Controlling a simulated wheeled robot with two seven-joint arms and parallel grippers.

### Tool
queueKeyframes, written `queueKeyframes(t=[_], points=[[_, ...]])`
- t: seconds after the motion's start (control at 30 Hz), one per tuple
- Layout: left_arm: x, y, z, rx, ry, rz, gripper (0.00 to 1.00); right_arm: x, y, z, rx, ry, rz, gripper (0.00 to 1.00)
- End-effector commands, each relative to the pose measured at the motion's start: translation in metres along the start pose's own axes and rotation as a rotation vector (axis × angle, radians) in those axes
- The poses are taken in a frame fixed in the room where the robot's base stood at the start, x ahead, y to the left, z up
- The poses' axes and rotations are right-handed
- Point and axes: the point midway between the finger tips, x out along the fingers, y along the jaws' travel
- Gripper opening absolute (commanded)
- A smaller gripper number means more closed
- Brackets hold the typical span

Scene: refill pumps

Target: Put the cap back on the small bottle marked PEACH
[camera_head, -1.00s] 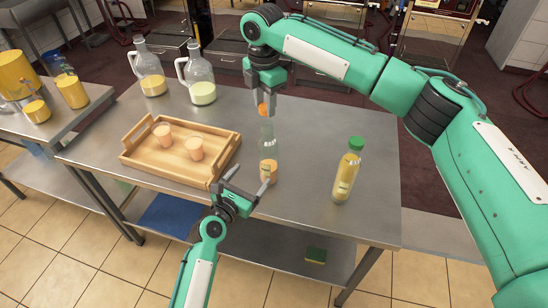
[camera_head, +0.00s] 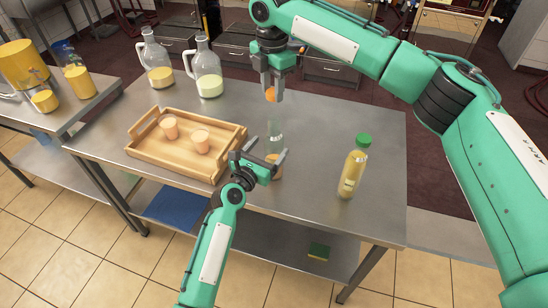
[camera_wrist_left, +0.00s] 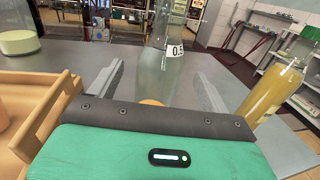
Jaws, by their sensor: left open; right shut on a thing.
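A small clear bottle (camera_head: 275,130) with a little orange liquid low in it stands uncapped on the steel table, and no PEACH mark is readable on it. My left gripper (camera_head: 270,147) is open at the bottle, hiding part of its lower body. In the left wrist view the bottle (camera_wrist_left: 158,75) stands between the spread fingers, with gaps on both sides, and its label reads about "0.5". My right gripper (camera_head: 271,88) is shut on an orange cap (camera_head: 270,95), held above the bottle's mouth and apart from it.
A wooden tray (camera_head: 140,158) with two peach-coloured cups stands left of the bottle. A green-capped yellow bottle (camera_head: 352,172) stands to the right. Two glass jugs (camera_head: 207,70) are at the back left. A side table with yellow containers (camera_head: 80,82) is at far left.

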Motion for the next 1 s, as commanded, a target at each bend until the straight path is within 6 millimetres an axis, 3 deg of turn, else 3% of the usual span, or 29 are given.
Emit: queueKeyframes(t=[0.1,0.3,0.8,1.0], points=[[0.022,0.000,0.001,0.001,-0.001,-0.001,0.81,0.000,0.000,0.000,0.000,0.000,0.000,0.14],[0.047,0.000,0.001,0.001,-0.001,-0.001,0.81,0.000,0.000,0.000,0.000,0.000,0.000,0.14],[0.058,0.000,0.000,-0.001,0.000,0.000,0.81,0.000,0.000,0.000,0.000,0.000,0.000,0.14],[0.057,0.000,0.000,0.000,0.000,0.000,0.41,0.000,0.000,0.000,0.000,0.000,0.000,0.14]])
